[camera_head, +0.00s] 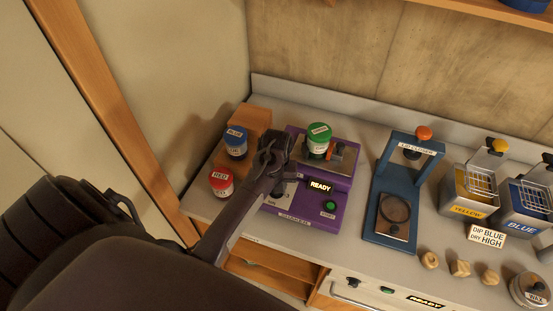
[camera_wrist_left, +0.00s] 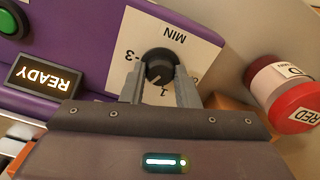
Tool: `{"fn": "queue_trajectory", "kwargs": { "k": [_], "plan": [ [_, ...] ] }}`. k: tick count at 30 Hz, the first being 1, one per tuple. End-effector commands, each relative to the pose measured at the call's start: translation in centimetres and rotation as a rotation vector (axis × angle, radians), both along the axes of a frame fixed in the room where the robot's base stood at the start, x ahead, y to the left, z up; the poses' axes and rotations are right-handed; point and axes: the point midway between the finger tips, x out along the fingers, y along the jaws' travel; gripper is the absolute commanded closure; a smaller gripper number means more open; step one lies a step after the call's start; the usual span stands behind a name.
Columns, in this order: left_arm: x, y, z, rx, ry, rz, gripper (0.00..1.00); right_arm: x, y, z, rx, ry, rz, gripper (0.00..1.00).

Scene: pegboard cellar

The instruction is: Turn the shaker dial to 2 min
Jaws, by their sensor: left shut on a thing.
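The purple shaker (camera_head: 308,221) stands on the bench with a lit READY sign (camera_head: 320,186) and a green start button (camera_head: 330,205). A green-lidded jar (camera_head: 318,140) stands on its rear platform. In the left wrist view, the black dial (camera_wrist_left: 158,60) sits on a white plate marked MIN, with a 3 and a 1 readable. The dial's pale pointer mark appears to face near the 1; the 2 is not readable. My left gripper (camera_wrist_left: 160,82) is shut around the dial, one finger on each side. In the head view my left gripper (camera_head: 277,185) covers the dial. My right gripper is out of view.
A blue-lidded jar (camera_head: 236,142) and a red-lidded jar (camera_head: 221,181) stand in a wooden rack left of the shaker. A blue lid closer press (camera_head: 378,217) stands to its right. Yellow and blue dip tanks, a sign and several small wooden pieces are farther right.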

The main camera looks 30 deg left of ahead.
Motion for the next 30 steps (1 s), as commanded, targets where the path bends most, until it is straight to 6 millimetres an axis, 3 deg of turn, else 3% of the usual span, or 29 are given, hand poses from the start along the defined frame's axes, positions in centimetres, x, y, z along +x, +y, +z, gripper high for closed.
{"fn": "queue_trajectory", "kwargs": {
  "k": [19,20,24,30],
  "plan": [
    [0.14,0.05,0.16,0.002,-0.005,-0.05,0.95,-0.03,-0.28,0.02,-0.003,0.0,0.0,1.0],
    [0.14,0.05,0.16,0.002,-0.005,-0.05,0.7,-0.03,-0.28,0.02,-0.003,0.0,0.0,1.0],
    [0.1,0.04,0.12,0.001,-0.004,-0.05,0.51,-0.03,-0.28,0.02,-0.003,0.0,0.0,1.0],
    [0.05,0.02,0.06,0.001,-0.002,-0.05,0.51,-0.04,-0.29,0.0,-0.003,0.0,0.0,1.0]
  ]
}}
